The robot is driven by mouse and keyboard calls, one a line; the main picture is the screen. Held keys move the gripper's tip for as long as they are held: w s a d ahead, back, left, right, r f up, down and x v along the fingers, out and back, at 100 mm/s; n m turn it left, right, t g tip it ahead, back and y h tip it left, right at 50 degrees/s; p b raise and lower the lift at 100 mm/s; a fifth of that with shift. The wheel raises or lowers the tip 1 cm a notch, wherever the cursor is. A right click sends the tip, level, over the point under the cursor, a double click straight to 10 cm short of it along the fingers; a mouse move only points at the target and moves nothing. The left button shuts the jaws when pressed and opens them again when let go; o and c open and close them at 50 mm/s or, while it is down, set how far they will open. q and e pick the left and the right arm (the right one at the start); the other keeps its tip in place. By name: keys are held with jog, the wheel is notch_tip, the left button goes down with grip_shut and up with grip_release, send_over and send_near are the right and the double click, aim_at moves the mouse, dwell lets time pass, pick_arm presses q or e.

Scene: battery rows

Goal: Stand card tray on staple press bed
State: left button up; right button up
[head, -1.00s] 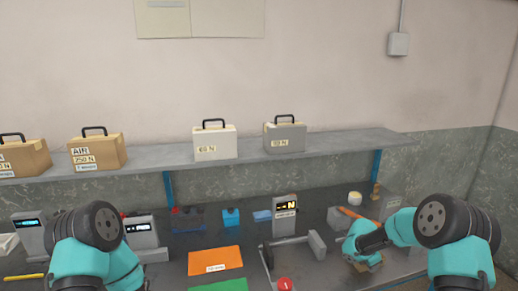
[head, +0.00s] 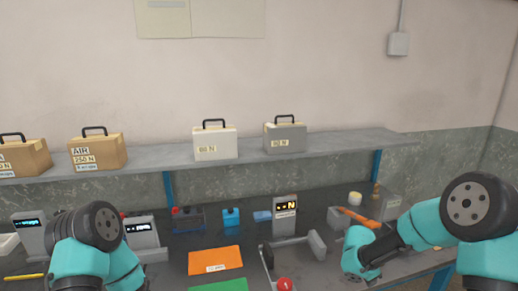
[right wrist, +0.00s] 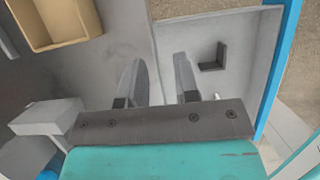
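A tan open-topped tray (right wrist: 55,22), which looks like the card tray, shows at the top left of the right wrist view, cut by the frame edge. My right gripper (right wrist: 160,85) is open, with nothing between its fingers. It is over a pale grey plate (right wrist: 225,82) with a dark L-shaped corner piece (right wrist: 211,58); the tray is apart from the fingers. I cannot tell for sure whether this plate is the staple press bed. In the head view my right wrist covers that part of the bench. My left arm is at the lower left, its fingers out of view.
An orange tool (head: 360,217) lies at right. A shelf (head: 250,157) with cases runs behind.

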jog(key=s+a, duration=0.1)
jog(key=s, duration=0.1)
jog(key=s+a, duration=0.1)
jog(key=shift+s+a+r, duration=0.15)
jog(key=shift+s+r, duration=0.05)
jog(key=shift+s, duration=0.15)
